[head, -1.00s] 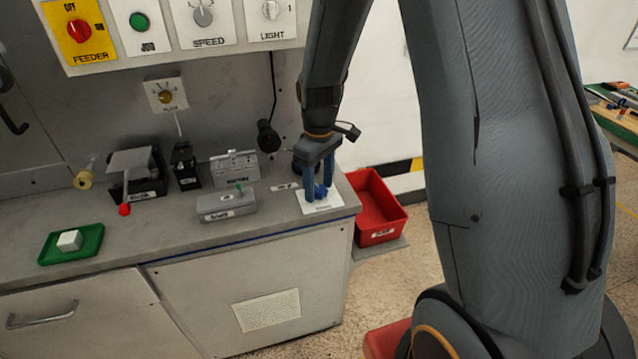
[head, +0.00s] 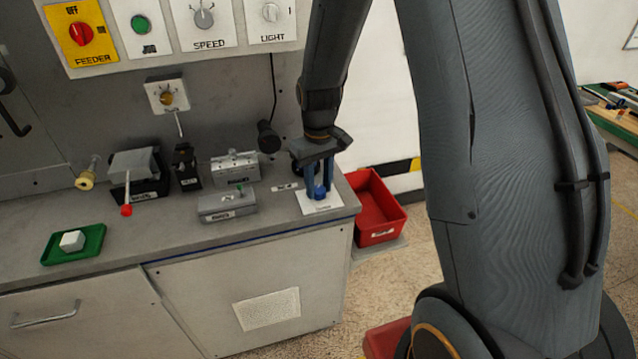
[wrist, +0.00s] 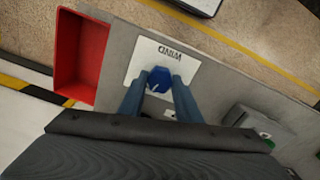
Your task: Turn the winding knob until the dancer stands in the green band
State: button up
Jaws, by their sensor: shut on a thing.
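The winding knob is a blue knob (head: 319,192) on a white plate (head: 309,208) at the right end of the bench. My gripper (head: 319,188) points down, shut on the knob from both sides. In the wrist view the knob (wrist: 159,79) sits between my fingertips (wrist: 159,86), with a pale mark on it and the upside-down label WIND beside it. A low grey box (head: 227,205) left of the knob has a small green mark and a pin on top; it may be the dancer gauge. I cannot tell where the dancer stands against the band.
A red bin (head: 378,212) stands right of the bench. A grey metal block (head: 235,168) and a red-tipped lever (head: 127,208) stand on the bench. A green tray (head: 73,244) holds a white block. A control panel (head: 180,30) hangs above.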

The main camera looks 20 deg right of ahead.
aim_at(319, 189)
jog(key=m+p, duration=0.1)
jog(key=m, duration=0.5)
jog(key=shift+r, duration=0.1)
jog(key=m, duration=0.5)
jog(key=shift+m+p, duration=0.35)
jog(key=shift+m, duration=0.05)
jog(key=shift+w, duration=0.1)
jog(key=o, duration=1.1)
jog(key=shift+c, duration=0.2)
jog(key=shift+r+b, duration=1)
jog(key=shift+r, duration=2.85)
